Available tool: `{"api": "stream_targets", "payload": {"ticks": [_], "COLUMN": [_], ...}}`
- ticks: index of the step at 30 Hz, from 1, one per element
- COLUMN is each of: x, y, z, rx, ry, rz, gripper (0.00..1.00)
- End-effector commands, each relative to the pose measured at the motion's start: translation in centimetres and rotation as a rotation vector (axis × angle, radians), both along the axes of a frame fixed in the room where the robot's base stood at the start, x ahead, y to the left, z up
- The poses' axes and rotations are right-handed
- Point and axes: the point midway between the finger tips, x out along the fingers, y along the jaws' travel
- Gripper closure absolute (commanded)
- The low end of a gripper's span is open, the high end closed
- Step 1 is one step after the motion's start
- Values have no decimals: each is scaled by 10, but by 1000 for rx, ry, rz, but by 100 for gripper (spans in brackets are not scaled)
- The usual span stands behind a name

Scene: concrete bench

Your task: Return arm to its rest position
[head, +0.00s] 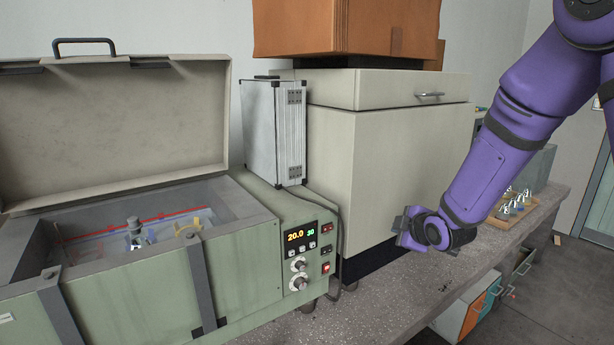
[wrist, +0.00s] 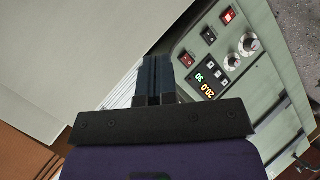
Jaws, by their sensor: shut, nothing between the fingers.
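My gripper (head: 402,234) is at the end of my purple arm, in front of the beige cabinet and above the bench, right of the green machine. In the wrist view my gripper (wrist: 154,62) has its two dark fingers together with nothing between them. The fingers point toward the space between the machine's control panel (wrist: 208,78) and the cabinet. The arm comes down from the upper right in the head view. The gripper appears apart from everything around it.
The green machine (head: 262,233) stands left with its lid (head: 110,125) raised. The beige cabinet (head: 385,150) bears a cardboard box (head: 345,25). A silver case (head: 273,130) stands behind the panel. A wooden tray (head: 510,222) with small items lies right of my arm. The bench front (head: 400,300) is bare.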

Motion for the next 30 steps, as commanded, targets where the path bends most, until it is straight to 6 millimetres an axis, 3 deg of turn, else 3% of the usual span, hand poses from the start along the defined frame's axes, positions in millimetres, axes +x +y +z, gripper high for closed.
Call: {"api": "stream_targets", "payload": {"ticks": [3,8,15,23,30], "x": [-17,-48,-107,-186,-267], "y": [-13,-30,-51,-66,-73], "z": [35,73,121,160,183], "rx": [52,132,265,419,563], "ry": [55,139,258,380,491], "rz": [-91,-222,-424,-642,-840], "gripper": [100,100,100,100,100]}}
